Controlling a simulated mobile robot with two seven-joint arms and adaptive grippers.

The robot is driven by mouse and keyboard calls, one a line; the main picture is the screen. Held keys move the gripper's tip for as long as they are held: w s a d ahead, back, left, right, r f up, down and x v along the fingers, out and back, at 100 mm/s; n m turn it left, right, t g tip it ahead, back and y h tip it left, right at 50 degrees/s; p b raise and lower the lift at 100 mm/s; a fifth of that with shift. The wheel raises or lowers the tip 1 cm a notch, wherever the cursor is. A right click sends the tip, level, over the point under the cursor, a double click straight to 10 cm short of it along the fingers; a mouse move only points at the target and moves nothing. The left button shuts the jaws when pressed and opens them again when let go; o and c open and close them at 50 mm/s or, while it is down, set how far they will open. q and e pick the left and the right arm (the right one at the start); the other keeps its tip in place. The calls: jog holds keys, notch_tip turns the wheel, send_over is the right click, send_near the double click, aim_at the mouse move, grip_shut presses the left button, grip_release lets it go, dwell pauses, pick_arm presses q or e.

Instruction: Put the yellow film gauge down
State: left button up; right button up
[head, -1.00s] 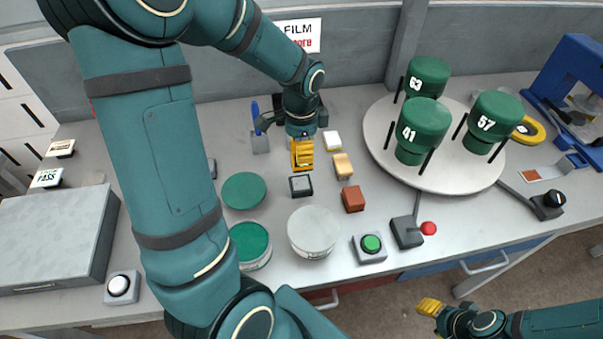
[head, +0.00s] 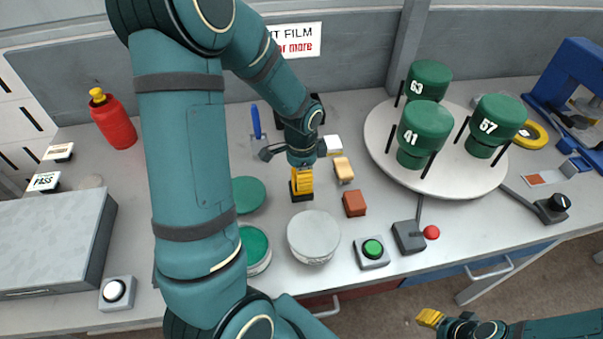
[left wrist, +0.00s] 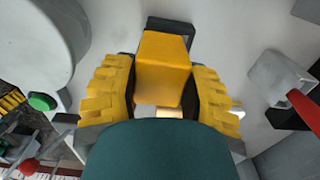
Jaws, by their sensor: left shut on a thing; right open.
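The yellow film gauge (left wrist: 163,65) is a yellow block between the two yellow fingers of my left gripper in the left wrist view. In the head view my left gripper (head: 301,181) points down at the middle of the table, shut on the gauge, which its fingers mostly hide there. A small dark block (head: 302,197) lies right below the fingertips. Whether the gauge touches it, I cannot tell. My right gripper (head: 430,318) is open and empty at the bottom right, in front of the table.
Nearby stand a tan block (head: 343,169), a red-brown block (head: 354,203), a white-lidded tub (head: 313,236) and a green-button box (head: 371,252). A round white turntable (head: 440,184) with green numbered cylinders is to the right. A red bottle (head: 114,122) stands at the left.

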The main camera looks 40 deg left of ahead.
pick_arm(q)
jog(key=o, duration=1.1)
jog(key=shift+f, duration=0.1)
jog(key=shift+r, duration=0.5)
notch_tip(320, 180, up, 11)
jog(key=shift+r+p, duration=0.15)
jog(key=shift+p, duration=1.1)
